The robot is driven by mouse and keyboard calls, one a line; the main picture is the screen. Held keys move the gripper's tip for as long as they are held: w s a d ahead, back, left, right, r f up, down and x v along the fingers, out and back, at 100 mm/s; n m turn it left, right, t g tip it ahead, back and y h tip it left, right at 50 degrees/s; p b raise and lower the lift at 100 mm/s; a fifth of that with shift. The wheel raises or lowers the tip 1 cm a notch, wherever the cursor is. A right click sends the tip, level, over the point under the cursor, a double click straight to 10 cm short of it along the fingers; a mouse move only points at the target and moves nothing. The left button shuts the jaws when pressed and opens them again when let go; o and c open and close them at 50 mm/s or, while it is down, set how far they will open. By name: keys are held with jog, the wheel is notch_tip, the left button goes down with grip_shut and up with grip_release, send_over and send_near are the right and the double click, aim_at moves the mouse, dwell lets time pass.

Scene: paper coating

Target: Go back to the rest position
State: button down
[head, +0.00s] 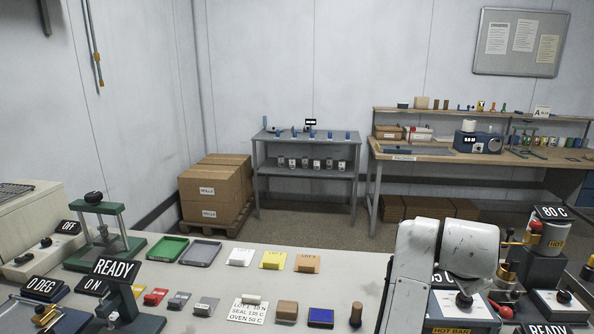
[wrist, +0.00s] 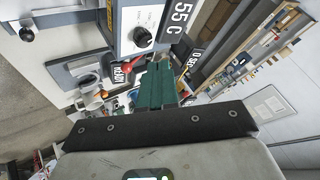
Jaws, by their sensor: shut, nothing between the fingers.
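My gripper shows in the wrist view as dark green fingers (wrist: 155,84) pressed together, shut with nothing between them. They are in the air, and a machine panel with a knob and a 55 C label (wrist: 148,30) appears beyond them. In the head view my pale grey arm stands at the right of the near bench (head: 355,262) and hides part of the equipment behind it. My fingertips cannot be made out in the head view.
On the bench lie a green tray (head: 167,249), a grey tray (head: 199,253), small coloured blocks, a wooden block (head: 287,310) and a blue block (head: 321,317). A green press (head: 104,232) stands left. An 80 C unit (head: 548,236) stands right. Shelves and cardboard boxes (head: 216,190) are farther back.

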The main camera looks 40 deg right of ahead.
jog(key=w+a+f+n+t+y, duration=0.1)
jog(key=w+a+f+n+t, duration=0.1)
jog(key=w+a+f+n, duration=0.3)
jog(key=w+a+f+n+t+y, duration=0.1)
jog(key=w+a+f+n+t, duration=0.15)
jog(key=a+n, duration=0.45)
jog(key=a+f+n+y, duration=0.1)
jog(key=a+f+n, duration=0.1)
jog(key=a+f, duration=0.1)
jog(key=a+f+n+y, duration=0.1)
jog(key=a+f+n, duration=0.2)
jog(key=a, duration=0.2)
jog(key=s+a+f+n+y, duration=0.1)
jog(key=a+f+n, duration=0.2)
jog(key=a, duration=0.1)
jog(key=shift+y, duration=0.4)
jog(key=s+a+f+n+y, duration=0.2)
jog(key=s+a+f+n, duration=0.15)
jog(key=a, duration=0.45)
jog(key=s+d+f+g+b, duration=0.1)
jog(key=s+f+g, duration=0.4)
jog(key=s+f, duration=0.3)
jog(key=shift+s+f+b, duration=0.2)
jog(key=shift+s+b, duration=0.1)
jog(key=shift+s, duration=0.9)
jog(key=shift+d, duration=0.1)
